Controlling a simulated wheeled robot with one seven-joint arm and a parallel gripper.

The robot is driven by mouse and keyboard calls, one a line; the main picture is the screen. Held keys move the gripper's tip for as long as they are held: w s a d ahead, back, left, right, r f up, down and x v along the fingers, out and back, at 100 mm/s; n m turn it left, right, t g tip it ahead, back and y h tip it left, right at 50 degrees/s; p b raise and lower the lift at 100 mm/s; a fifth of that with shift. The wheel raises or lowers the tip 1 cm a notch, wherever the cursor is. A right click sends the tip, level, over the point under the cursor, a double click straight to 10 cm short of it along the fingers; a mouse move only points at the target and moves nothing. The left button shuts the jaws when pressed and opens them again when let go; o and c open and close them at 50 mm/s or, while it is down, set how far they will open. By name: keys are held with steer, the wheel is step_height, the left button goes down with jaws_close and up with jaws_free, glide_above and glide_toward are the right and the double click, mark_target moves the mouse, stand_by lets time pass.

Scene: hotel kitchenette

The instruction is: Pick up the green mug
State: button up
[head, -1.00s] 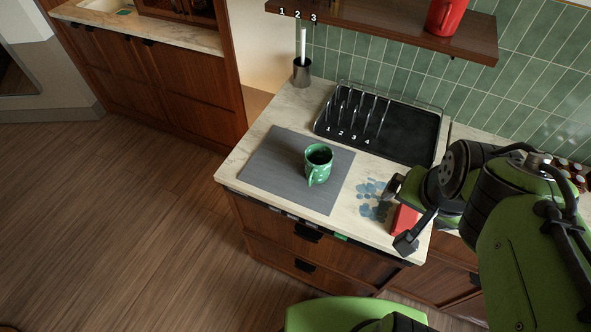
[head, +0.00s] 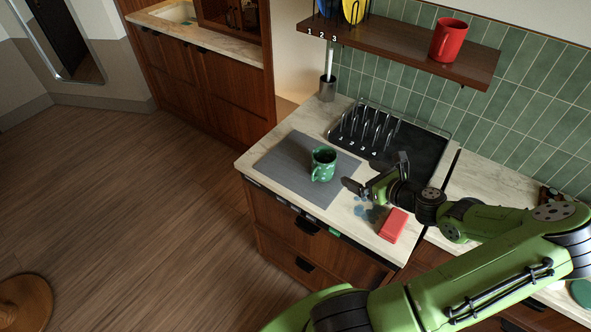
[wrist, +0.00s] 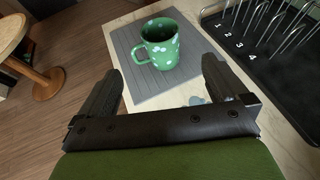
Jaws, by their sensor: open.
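The green mug (head: 323,164) with pale spots stands upright on the grey mat (head: 283,163) on the counter. In the wrist view the mug (wrist: 161,45) is beyond my fingertips, with its handle toward the lower left. My gripper (head: 374,174) is open and empty, just to the right of the mug in the head view and apart from it. In the wrist view my gripper (wrist: 158,85) has its two fingers spread wide, with the mug ahead of the gap between them.
A black dish rack (head: 428,152) with numbered slots stands behind. A red block (head: 393,225) and blue spots (head: 362,211) are on the counter near my arm. A dark cup (head: 327,90) stands at the back left. A shelf (head: 400,45) with a red mug (head: 449,40) hangs above.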

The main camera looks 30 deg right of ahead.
glide_toward(318, 152)
steer(key=x, duration=0.4)
steer(key=shift+w+a+p, duration=0.1)
steer(key=shift+w+p, duration=0.15)
steer(key=shift+p, duration=0.05)
steer(key=shift+s, duration=0.15)
steer(key=shift+c, duration=0.8)
steer(key=c, duration=1.4)
